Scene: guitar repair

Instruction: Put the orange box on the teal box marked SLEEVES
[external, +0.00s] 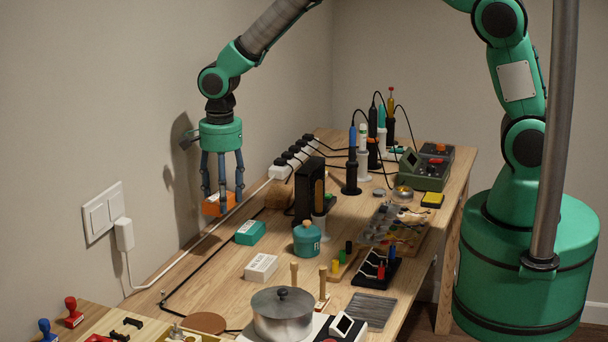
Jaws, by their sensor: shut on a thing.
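My gripper (222,195) is shut on the orange box (213,206) and holds it in the air near the wall, above the back left edge of the bench. The fingers point down and cover part of the orange box. A teal box (250,232) with a pale label on top lies on the bench, lower and to the right of the gripper. The label is too small to read. The orange box is apart from the teal box.
A white box (261,267) and a teal pot (306,238) stand near the teal box. A black upright holder (309,190) and a power strip (294,158) are behind. A metal pot (283,314) is in front. A black cable runs along the bench beside the teal box.

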